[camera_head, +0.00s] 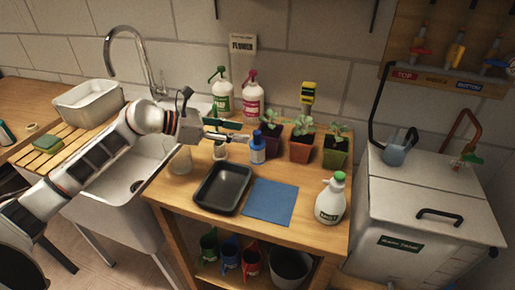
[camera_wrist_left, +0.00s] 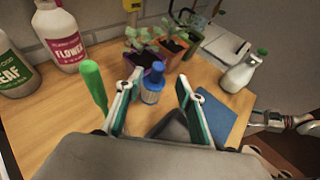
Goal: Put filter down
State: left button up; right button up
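Nothing in view is clearly recognisable as a filter. A small blue bottle (camera_head: 257,148) with a blue cap and pale label stands upright on the wooden bench. In the left wrist view the bottle (camera_wrist_left: 152,87) shows between and beyond my fingers. My left gripper (camera_head: 247,130) is open above the bench, close to the bottle's cap. Its two fingers (camera_wrist_left: 158,76) are well apart, with nothing clasped between them. A black tray (camera_head: 222,188) and a flat blue mat (camera_head: 270,201) lie in front. Part of what looks like my right arm shows at the wrist view's right edge.
Several potted seedlings (camera_head: 301,146) stand behind the blue bottle. Two spray bottles (camera_head: 252,97) stand at the back, and a white mist bottle (camera_head: 330,199) at the right. A clear glass (camera_head: 179,160) and a green handle (camera_wrist_left: 93,82) are near the left gripper.

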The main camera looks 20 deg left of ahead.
aim_at(257, 145)
pick_arm(q)
jog(key=shift+w+d+f, duration=0.1)
jog(key=shift+w+d, duration=0.25)
jog(key=shift+p+x, duration=0.55)
jog(key=shift+x, duration=1.8)
jog(key=shift+a, duration=0.1)
grip_shut()
pick_arm(e)
jog(key=shift+w+r, duration=0.35)
jog(key=shift+r, duration=0.5)
